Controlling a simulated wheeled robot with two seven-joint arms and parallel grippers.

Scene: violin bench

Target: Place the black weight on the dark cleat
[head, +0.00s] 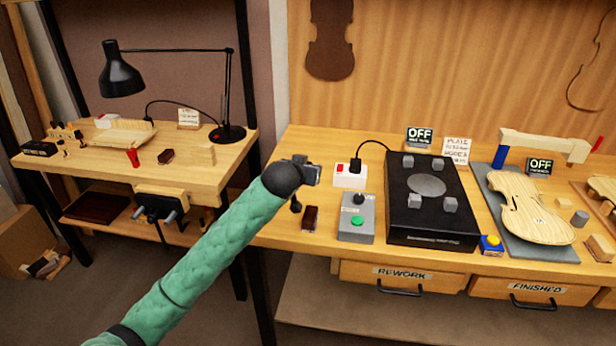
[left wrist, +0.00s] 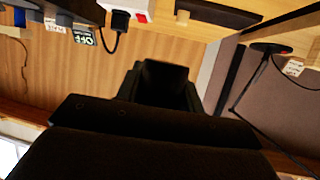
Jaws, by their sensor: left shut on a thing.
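My left gripper (head: 308,173) is shut above the near left part of the main bench, at the end of the green-sleeved arm. In the left wrist view its dark jaws (left wrist: 160,88) hold a dark thing that I take for the black weight; its outline merges with the jaws. A small black shape (head: 296,205) shows just below the gripper in the head view; I cannot tell whether it is part of the weight. The dark cleat, a dark brown block (head: 310,218), is on the bench just below the gripper, apart from it. My right gripper is out of view.
A grey box with a green button (head: 357,222) and a white switch box (head: 350,177) stand right of the cleat. A black plate device (head: 430,232) with grey blocks and a violin plate (head: 535,208) lie farther right. A side bench (head: 225,165) with a lamp (head: 121,80) is left.

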